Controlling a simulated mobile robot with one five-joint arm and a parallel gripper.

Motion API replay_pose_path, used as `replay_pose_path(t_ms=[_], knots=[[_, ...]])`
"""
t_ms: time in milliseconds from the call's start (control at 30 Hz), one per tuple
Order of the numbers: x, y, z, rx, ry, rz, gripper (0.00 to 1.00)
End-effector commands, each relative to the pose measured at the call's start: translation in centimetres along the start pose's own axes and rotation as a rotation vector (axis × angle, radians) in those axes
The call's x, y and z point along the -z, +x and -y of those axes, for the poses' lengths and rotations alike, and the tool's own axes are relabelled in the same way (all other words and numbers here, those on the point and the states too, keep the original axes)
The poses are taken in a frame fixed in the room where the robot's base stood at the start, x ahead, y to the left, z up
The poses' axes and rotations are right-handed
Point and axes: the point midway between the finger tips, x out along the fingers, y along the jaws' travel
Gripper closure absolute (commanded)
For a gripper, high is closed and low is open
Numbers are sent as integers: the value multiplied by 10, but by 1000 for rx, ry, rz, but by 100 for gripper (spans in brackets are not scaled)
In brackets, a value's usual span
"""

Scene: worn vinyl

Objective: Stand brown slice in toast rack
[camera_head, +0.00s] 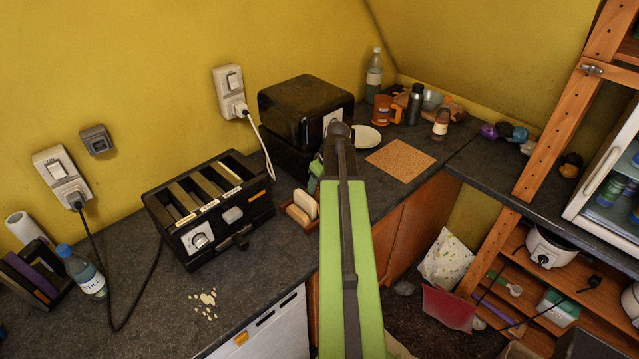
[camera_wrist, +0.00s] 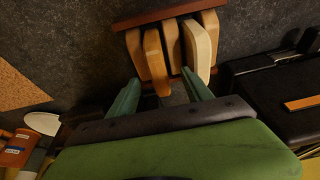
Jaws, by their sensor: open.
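The toast rack (camera_head: 308,226) is a small reddish-brown wooden holder on the dark counter, right of the toaster. In the wrist view its rail (camera_wrist: 165,17) and upright dividers show. A paler cream slice (camera_wrist: 197,45) stands one gap to the right. My gripper (camera_wrist: 161,92) is open, its two green fingers apart, with the brown slice's near end between them. I see no contact. In the head view my arm hides most of the gripper.
A black toaster (camera_head: 212,210) with several slots stands left of the rack. A black appliance (camera_head: 304,108), a white plate (camera_head: 368,137) and a cork mat (camera_head: 400,158) lie behind and right. A water bottle (camera_head: 82,272) stands at left. Crumbs (camera_head: 205,300) lie on the front counter.

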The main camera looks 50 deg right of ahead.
Motion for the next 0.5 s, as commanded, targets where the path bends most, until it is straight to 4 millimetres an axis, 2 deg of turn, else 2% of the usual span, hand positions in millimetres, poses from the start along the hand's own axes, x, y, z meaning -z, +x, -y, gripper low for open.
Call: replay_pose_path(t_ms=[500], knots=[[0,-17,0,0,0,0,42]])
